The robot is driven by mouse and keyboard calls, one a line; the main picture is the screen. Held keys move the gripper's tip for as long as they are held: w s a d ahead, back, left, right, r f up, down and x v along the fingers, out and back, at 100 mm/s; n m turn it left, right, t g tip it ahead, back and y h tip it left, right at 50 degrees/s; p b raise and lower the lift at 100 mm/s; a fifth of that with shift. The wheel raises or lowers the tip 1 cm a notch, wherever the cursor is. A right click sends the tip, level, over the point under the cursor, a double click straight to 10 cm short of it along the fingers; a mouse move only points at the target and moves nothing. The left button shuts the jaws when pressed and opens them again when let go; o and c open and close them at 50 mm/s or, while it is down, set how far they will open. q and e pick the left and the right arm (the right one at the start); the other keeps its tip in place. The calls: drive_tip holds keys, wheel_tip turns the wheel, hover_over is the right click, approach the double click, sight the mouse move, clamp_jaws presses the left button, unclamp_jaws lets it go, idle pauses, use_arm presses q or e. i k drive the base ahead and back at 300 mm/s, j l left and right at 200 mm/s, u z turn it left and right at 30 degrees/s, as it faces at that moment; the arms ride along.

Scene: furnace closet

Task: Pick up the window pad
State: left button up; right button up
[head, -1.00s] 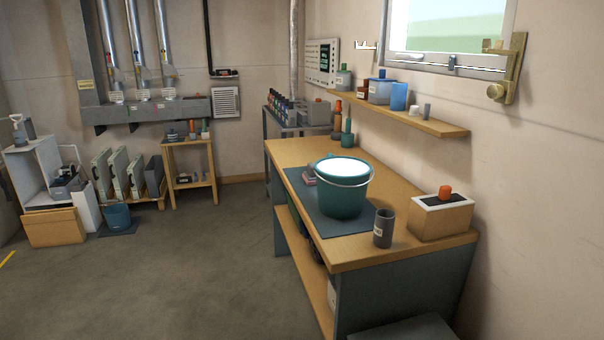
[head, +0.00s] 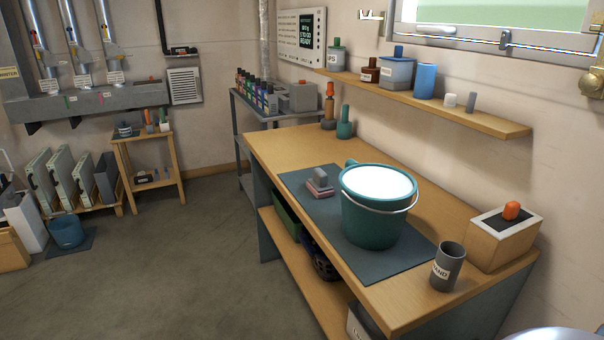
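No label marks a window pad, so I cannot tell for sure which thing it is. A small stack of grey and pink pads (head: 319,183) lies on the dark mat (head: 392,268) on the wooden workbench (head: 280,146), left of the green bucket (head: 371,222). The bucket is filled with something white up near its rim. A wooden box (head: 503,240) with a dark top and an orange knob (head: 511,210) stands at the bench's right end. Neither of my grippers is in view.
A dark labelled cup (head: 447,267) stands near the bench's front edge. Two bottles (head: 344,122) stand at its far end. A wall shelf (head: 430,102) with several containers hangs above, below the window (head: 490,35). The floor (head: 190,260) left of the bench is clear.

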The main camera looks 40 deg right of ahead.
sight(318, 186)
drive_tip(key=i, duration=2.35)
drive_tip(key=i+z, duration=0.35)
drive_tip(key=i+j+z, duration=0.15)
drive_tip(key=i+z, duration=0.15)
drive_tip(key=z, duration=2.55)
